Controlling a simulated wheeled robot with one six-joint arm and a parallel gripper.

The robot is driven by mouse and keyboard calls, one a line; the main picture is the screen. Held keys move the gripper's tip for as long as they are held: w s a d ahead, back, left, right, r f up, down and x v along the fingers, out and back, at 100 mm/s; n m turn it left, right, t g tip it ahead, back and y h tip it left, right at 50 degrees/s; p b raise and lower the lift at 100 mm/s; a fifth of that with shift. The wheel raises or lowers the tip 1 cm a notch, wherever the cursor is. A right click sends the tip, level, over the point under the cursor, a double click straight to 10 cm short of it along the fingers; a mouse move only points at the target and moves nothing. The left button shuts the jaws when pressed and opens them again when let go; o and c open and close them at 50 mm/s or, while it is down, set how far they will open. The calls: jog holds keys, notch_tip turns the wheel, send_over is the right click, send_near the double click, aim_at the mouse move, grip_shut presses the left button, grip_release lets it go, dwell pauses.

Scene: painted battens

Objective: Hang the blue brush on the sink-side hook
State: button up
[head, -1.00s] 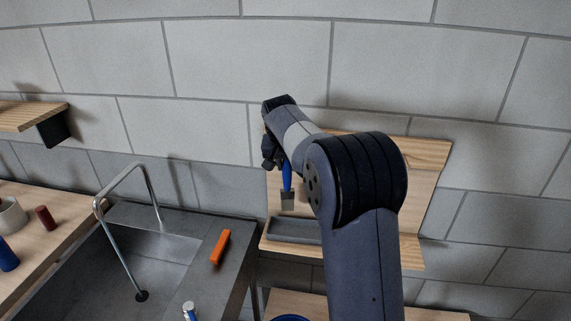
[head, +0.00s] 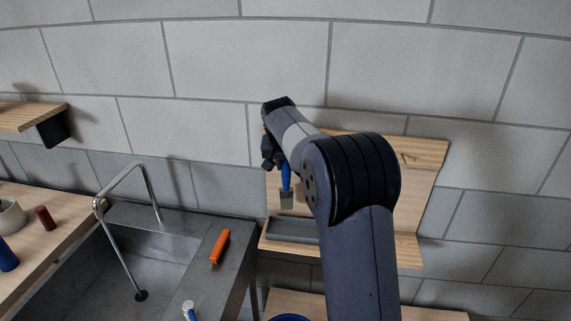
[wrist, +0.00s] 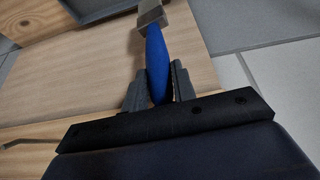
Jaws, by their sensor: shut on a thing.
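The blue brush (head: 286,179) hangs upright below my gripper (head: 272,160), its metal end down, in front of the wooden board (head: 425,195) on the wall. My gripper is shut on the blue handle; in the wrist view the fingers (wrist: 159,88) sit on both sides of the brush (wrist: 156,55). A small hook (head: 410,159) shows at the board's upper right, and a hook-like shape (wrist: 30,142) shows at lower left in the wrist view. The sink-side part of the board's top is hidden behind my gripper and arm, and I see no hook there.
A grey tray (head: 292,230) lies on the board's ledge below the brush. The sink (head: 180,245) with its tall faucet (head: 118,240) is at the left. An orange object (head: 220,247) lies on the sink's counter. A wooden shelf (head: 30,115) is at far left.

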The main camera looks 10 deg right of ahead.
jog(key=shift+s+d+f, duration=0.1)
jog(key=shift+f, duration=0.55)
jog(key=o, duration=1.5)
jog(key=shift+o, duration=0.2)
jog(key=shift+s+r, duration=0.2)
jog(key=shift+r, duration=0.85)
jog(key=v, duration=0.7)
jog(key=shift+a, duration=0.2)
jog(key=s+a+b, duration=0.4)
jog(key=s+b, duration=0.1)
jog(key=s, duration=0.6)
jog(key=shift+a, duration=0.25)
